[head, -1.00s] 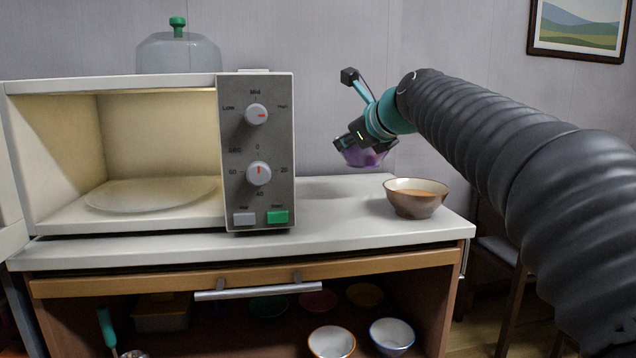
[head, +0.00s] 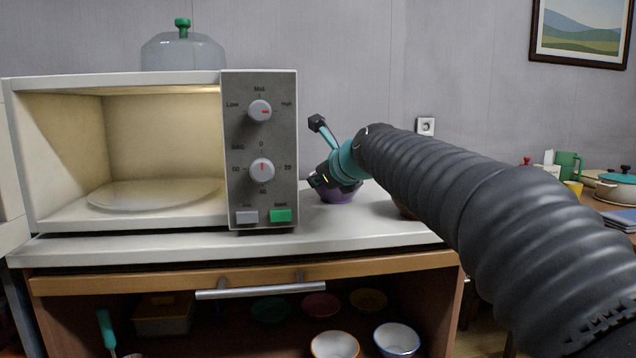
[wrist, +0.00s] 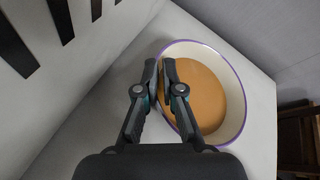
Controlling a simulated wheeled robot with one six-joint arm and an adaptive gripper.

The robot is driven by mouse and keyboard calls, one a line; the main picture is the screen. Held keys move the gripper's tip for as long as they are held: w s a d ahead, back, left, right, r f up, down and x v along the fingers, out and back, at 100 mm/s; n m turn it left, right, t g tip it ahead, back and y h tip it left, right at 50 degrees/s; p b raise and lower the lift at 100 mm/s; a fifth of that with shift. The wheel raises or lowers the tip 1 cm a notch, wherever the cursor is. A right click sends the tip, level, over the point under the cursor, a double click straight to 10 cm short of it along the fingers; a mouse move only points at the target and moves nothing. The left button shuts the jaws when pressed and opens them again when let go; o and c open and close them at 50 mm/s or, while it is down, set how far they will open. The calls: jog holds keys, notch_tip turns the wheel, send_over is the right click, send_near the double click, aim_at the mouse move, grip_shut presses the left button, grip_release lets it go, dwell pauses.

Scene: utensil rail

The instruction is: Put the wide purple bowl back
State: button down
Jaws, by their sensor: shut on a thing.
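The wide purple bowl (head: 338,193) is at the counter top, just right of the microwave and partly hidden by my arm. In the wrist view the bowl (wrist: 232,75) has a purple rim, cream inner wall and orange-brown inside. My gripper (wrist: 166,68) is shut on its left rim, one finger inside and one outside. In the head view my gripper (head: 322,181) reaches down from the right over the bowl. The bowl looks about level and low over the counter; I cannot tell whether it touches.
The open microwave (head: 262,140) stands close to the left. A brown bowl (head: 403,209) is mostly hidden behind my arm. The counter (head: 150,245) is clear in front of the microwave. Bowls, including a white one (head: 397,340), sit on the shelf below. A side table holds a teal-lidded pot (head: 617,188).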

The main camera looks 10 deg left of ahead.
jog(key=c, duration=1.3)
grip_release()
jog(key=shift+r, duration=0.1)
jog(key=v, duration=1.2)
jog(key=shift+p, duration=0.3)
